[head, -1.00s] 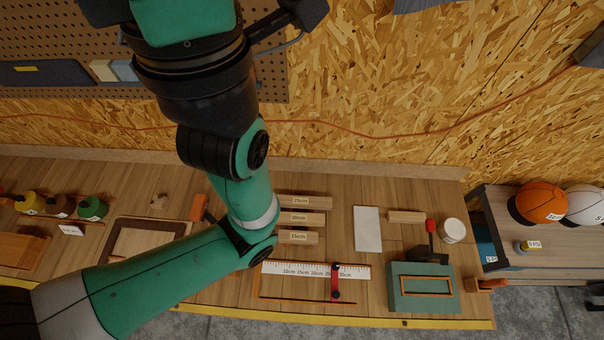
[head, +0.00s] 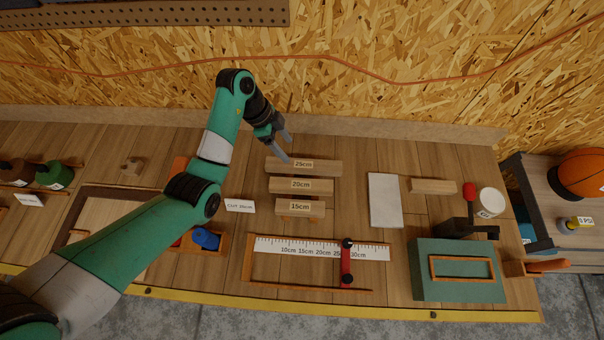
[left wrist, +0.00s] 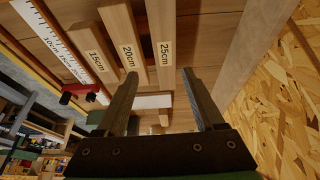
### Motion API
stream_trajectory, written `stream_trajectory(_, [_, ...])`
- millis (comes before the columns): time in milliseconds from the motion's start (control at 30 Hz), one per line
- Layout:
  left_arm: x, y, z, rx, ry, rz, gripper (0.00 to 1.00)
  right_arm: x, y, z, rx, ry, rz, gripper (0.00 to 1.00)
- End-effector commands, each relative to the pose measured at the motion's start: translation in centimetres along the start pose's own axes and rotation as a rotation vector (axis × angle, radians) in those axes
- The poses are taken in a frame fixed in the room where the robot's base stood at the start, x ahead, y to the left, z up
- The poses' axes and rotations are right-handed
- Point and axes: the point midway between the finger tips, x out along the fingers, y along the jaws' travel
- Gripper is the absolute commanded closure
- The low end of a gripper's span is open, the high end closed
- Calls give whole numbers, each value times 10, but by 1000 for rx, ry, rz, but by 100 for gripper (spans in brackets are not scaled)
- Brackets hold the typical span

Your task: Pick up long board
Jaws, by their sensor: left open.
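Three wooden boards lie side by side on the bench, labelled by length. The longest, the 25cm board (head: 328,168), is the farthest back. The 20cm board (head: 323,187) and the 15cm board (head: 281,208) lie in front of it. My left gripper (head: 286,149) is open and empty near the back left part of the 25cm board. In the left wrist view, the end of the 25cm board (left wrist: 161,25) shows between the open fingers (left wrist: 160,74), beyond them. I cannot tell the exact gap. My right gripper is not in view.
A ruler jig (head: 290,246) with a red stop lies in front of the boards. A white sheet (head: 385,200), a small wood block (head: 433,186) and a green box (head: 457,285) are to the right. A blue-handled tool (head: 206,238) is to the left. The particle-board wall rises behind.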

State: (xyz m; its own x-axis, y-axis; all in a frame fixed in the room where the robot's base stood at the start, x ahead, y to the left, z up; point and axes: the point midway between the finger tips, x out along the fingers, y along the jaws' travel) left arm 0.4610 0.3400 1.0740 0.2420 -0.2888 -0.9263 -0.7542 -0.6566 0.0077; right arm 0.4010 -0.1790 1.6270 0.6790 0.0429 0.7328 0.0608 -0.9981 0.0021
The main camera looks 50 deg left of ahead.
Motion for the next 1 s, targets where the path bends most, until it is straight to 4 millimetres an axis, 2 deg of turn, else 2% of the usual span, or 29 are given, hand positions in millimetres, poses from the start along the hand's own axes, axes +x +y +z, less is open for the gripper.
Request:
stream_trajectory(33, [4, -3, 7, -10, 1, -6, 30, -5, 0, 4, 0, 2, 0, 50])
stream_trajectory(200, [4, -4, 7, -12, 3, -9, 30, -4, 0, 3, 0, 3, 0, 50])
stream_trajectory(500, [58, -4, 7, -8, 3, -8, 30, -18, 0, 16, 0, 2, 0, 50])
stream_trajectory(767, [70, -5, 5, -8, 5, -11, 30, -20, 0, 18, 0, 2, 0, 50])
stream_trajectory(1000, [110, -8, 1, -8, 5, -9, 30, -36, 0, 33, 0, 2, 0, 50])
